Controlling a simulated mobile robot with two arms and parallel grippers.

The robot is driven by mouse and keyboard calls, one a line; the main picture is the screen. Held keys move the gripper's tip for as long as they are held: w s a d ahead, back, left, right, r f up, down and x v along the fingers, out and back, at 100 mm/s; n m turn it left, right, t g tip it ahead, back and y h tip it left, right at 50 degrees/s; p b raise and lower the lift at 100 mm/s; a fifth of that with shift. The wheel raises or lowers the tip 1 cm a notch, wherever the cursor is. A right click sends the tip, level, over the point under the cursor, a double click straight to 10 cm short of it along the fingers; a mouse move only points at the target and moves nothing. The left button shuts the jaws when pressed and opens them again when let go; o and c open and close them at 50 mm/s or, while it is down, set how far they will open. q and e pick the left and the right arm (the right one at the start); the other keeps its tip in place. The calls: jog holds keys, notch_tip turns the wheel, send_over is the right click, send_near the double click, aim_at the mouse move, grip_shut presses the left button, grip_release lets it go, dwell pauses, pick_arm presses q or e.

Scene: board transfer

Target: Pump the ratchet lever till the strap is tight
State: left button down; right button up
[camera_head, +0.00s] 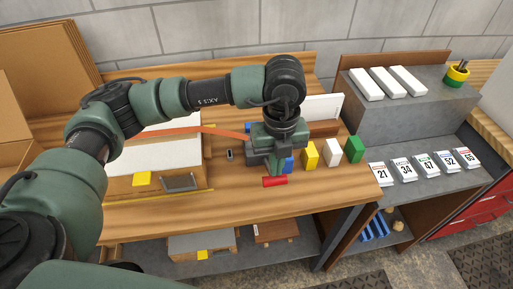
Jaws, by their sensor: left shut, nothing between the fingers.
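My left arm comes in from the left, and my left gripper (276,170) points down over the bench, shut and empty. An orange strap (208,131) runs across a white-topped wooden box (172,145) and on toward my gripper, where its end is hidden. A red bar (275,181), which may be the ratchet lever's handle, lies just in front of the fingertips; I cannot tell whether they touch. The ratchet body is not clearly seen, hidden behind my gripper. My right gripper is not in view.
Numbered cards (402,169) line a grey shelf at right. The bench front (230,200) is clear.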

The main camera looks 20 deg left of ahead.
aim_at(275, 180)
pick_arm(q)
jog(key=shift+f, duration=0.1)
jog(key=shift+f+b, duration=3.5)
jog(key=shift+f, duration=0.25)
jog(key=shift+w+r+p, duration=0.15)
jog(key=shift+r+p, duration=1.15)
jog(key=shift+r, duration=0.7)
jog(key=r, duration=0.1)
jog(key=r+p, duration=0.1)
jog(key=r, duration=0.1)
jog(key=r+p, duration=0.1)
jog(key=shift+s+d+r, duration=0.2)
jog(key=shift+s+r, duration=0.15)
jog(key=shift+s, duration=0.05)
jog(key=shift+w+a+r+p, duration=0.1)
jog(key=shift+w+r+p, duration=0.1)
jog(key=shift+r+p, duration=0.3)
jog(key=shift+w+a+r+p, duration=0.15)
jog(key=shift+r+p, duration=0.15)
jog(key=shift+r, duration=0.5)
jog(key=shift+s+d, duration=0.1)
jog(key=shift+s, duration=0.05)
